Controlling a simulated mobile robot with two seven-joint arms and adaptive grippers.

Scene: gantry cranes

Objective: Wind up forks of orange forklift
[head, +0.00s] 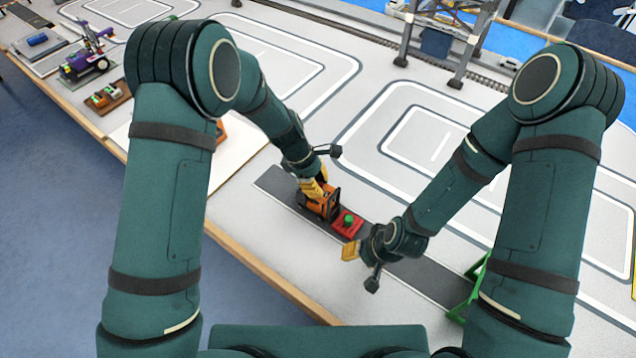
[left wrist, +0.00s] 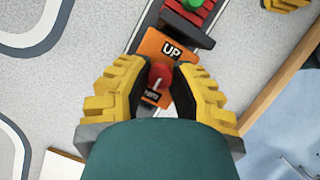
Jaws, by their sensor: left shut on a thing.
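The orange forklift (head: 322,207) stands on a dark grey strip on the table. In the left wrist view its orange top (left wrist: 152,44) carries the word "UP" and a red knob (left wrist: 159,76). My left gripper (head: 314,188) is over the forklift, and in the left wrist view its yellow fingers (left wrist: 160,85) are closed on the red knob from both sides. The forks are not clearly visible. My right gripper (head: 352,251) is beside the strip, near a red block with a green top; its finger gap is not clear.
The red block with a green top (head: 347,222) is just beside the forklift on the dark strip (head: 425,276). A green frame (head: 470,292) stands at the strip's right end. A gantry crane (head: 440,45) stands at the back. A purple vehicle (head: 88,62) is at the far left.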

